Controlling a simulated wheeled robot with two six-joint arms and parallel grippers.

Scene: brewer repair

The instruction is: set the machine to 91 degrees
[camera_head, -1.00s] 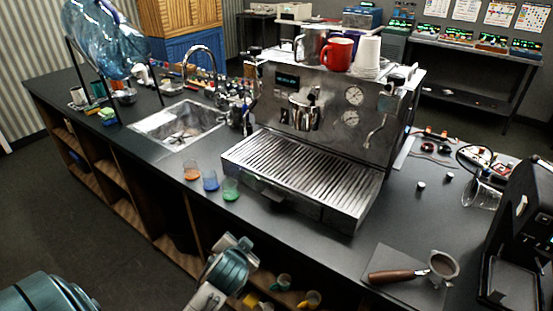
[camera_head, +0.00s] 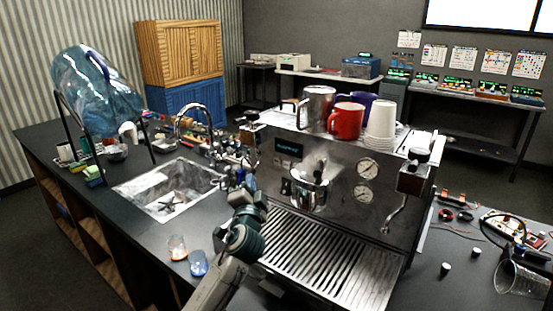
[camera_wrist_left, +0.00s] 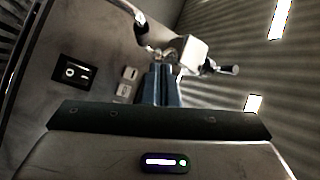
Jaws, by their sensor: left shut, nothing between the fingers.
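The steel espresso machine (camera_head: 330,190) stands on the dark counter, with a small lit display (camera_head: 288,147) at the upper left of its front; its digits are too small to read. My left gripper (camera_head: 250,192) is in front of the machine's left side, shut and empty. In the left wrist view, its blue fingers (camera_wrist_left: 163,80) point at the front panel, just right of two small pale buttons, an upper one (camera_wrist_left: 129,74) and a lower one (camera_wrist_left: 122,91). A black rocker switch (camera_wrist_left: 75,72) is further left. Contact cannot be told. My right gripper is out of view.
A sink (camera_head: 170,190) with a tap lies left of the machine. A red mug (camera_head: 346,121) and stacked white cups (camera_head: 380,120) are on top. The drip tray (camera_head: 330,255) juts forward.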

